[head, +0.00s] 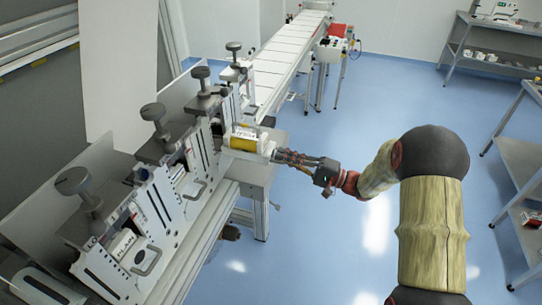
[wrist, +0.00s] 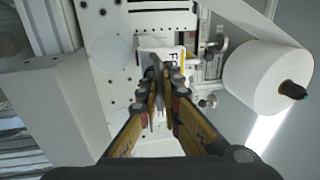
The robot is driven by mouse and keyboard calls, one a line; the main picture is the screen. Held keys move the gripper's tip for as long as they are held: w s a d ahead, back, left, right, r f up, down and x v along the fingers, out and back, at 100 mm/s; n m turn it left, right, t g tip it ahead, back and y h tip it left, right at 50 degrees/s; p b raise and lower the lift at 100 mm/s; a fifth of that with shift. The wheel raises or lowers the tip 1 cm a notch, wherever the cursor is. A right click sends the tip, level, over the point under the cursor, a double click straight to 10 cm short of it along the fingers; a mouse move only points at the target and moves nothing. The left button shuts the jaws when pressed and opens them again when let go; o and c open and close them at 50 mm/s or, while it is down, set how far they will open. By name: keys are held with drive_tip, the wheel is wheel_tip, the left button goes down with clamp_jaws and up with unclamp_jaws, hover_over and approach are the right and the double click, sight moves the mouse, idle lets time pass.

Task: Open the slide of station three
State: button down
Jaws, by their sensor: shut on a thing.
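A row of stations with dark knobs runs along the machine at the left of the head view. One near station (head: 125,243) carries a label and a bent handle; I cannot read which one is station three. A white and yellow unit (head: 243,137) juts from the far end of the row. My gripper (head: 279,156) reaches its right side. In the wrist view, my gripper (wrist: 162,78) is shut on a thin grey part (wrist: 158,103), perhaps a slide's handle, in front of a white panel (wrist: 110,58). The fingers hide most of the grip.
A white roll (wrist: 264,80) is close on the right in the wrist view, and a white block (wrist: 62,112) is on the left. A conveyor (head: 290,48) extends behind. Shelves (head: 490,45) stand at right. The blue floor (head: 330,125) is open between.

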drive_tip(key=shift+v, duration=0.85)
drive_tip(key=c, duration=2)
unclamp_jaws()
drive_tip(key=shift+a, duration=0.1)
drive_tip(key=shift+c, duration=0.2)
drive_tip(key=shift+o, duration=0.2)
drive_tip(key=shift+r, duration=0.1)
drive_tip(key=v, duration=1.2)
